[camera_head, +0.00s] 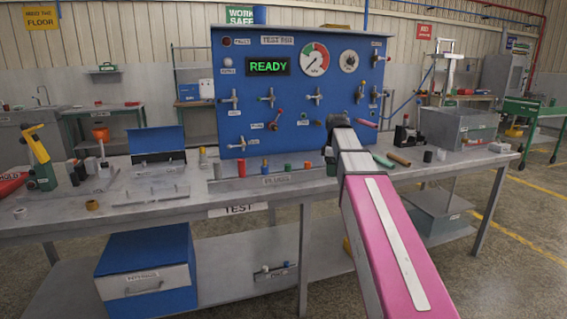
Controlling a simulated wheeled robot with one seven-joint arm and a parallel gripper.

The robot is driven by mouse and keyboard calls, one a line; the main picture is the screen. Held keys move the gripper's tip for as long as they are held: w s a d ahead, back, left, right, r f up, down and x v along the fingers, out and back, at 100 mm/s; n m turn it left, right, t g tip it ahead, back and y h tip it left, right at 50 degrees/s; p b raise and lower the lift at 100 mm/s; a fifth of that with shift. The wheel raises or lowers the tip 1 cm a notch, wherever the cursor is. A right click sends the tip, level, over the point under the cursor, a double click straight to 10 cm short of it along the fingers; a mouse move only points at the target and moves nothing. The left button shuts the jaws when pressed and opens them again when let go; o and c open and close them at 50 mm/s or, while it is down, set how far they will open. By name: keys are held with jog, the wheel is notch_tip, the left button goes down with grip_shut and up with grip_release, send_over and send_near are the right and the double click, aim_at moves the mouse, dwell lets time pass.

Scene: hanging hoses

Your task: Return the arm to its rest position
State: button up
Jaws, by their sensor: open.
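My arm, pink and grey, reaches from the bottom right toward the blue test panel (300,95). My gripper (338,121) is small and dark at the arm's far end, in front of the panel's lower right. Its fingers are mostly hidden by the wrist, and I see nothing held in it. The panel has a green READY display (268,66), two round gauges and several valve fittings. A pink-red cylindrical piece (367,123) shows just right of the gripper. A green piece (382,160) and a brown piece (398,158) lie on the bench to the right of the arm.
The grey workbench (225,205) spans the view under my arm. It carries an open blue case (157,142), a yellow-and-green tool (39,158), small coloured caps and a grey metal box (457,127). A blue drawer unit (147,272) stands below. Open floor lies at right.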

jog(key=s+f+m, duration=0.4)
jog(key=s+f, duration=0.2)
jog(key=f, duration=0.5)
jog(key=s+f+m, duration=0.5)
jog(key=s+f, duration=0.2)
jog(key=f, duration=0.5)
jog(key=s+f+m, duration=0.4)
jog(key=s+f, duration=0.3)
jog(key=f, duration=0.5)
